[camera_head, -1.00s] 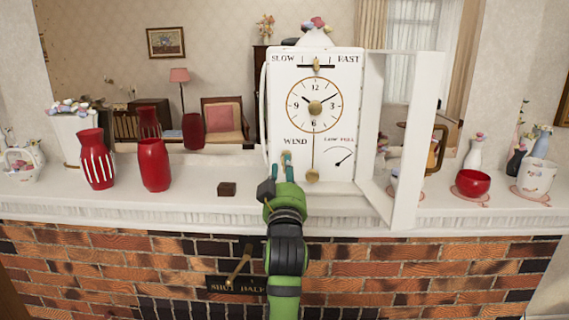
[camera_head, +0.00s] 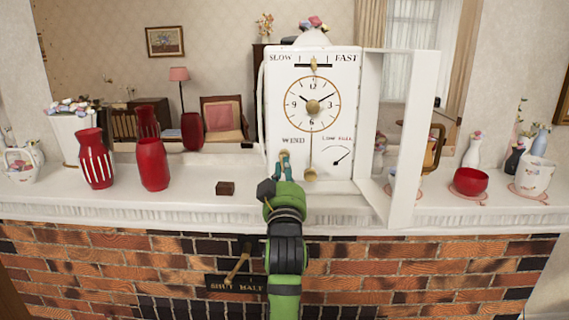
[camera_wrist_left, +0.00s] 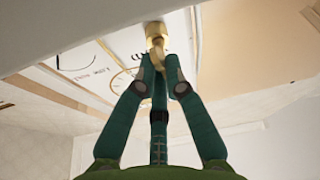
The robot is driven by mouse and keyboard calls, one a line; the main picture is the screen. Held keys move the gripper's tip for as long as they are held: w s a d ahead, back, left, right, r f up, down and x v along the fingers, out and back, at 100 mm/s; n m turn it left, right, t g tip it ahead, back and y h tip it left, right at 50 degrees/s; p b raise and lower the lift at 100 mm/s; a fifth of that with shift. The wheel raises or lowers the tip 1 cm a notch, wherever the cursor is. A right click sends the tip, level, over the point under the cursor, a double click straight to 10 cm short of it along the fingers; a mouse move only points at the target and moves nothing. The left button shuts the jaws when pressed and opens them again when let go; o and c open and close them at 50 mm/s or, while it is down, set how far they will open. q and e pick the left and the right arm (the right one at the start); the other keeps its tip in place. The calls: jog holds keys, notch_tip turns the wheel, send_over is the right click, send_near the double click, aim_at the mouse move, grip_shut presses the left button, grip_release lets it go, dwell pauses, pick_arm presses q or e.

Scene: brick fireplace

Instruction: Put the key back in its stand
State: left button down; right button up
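The white clock (camera_head: 338,172) stands on the mantel with its glass door (camera_head: 407,140) swung open to the right. The brass key (camera_wrist_left: 156,36) is at the WIND hole, low on the left of the clock face. My left gripper (camera_head: 284,160) reaches up from below in front of the clock. In the left wrist view its green fingers (camera_wrist_left: 160,75) close together on the lower end of the key. The key's far end meets the clock face. A small dark brown block (camera_head: 225,188), which looks like the key's stand, sits on the mantel left of my gripper. My right gripper is out of view.
Red vases (camera_head: 153,165) stand on the mantel at the left. A red bowl (camera_head: 471,181) and a white pot (camera_head: 535,176) are at the right. The mantel (camera_head: 250,202) is clear around the brown block. A lever (camera_head: 238,266) is on the bricks below.

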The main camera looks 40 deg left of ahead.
pick_arm(q)
jog(key=shift+s+a+f, duration=0.1)
jog(key=shift+s+f, duration=0.05)
jog(key=shift+s, duration=0.1)
jog(key=shift+s+d, duration=0.25)
jog(key=shift+s+d, duration=0.1)
jog(key=shift+s, duration=0.05)
jog(key=shift+s+d, duration=0.1)
jog(key=shift+s, duration=0.4)
jog(key=shift+d, duration=0.15)
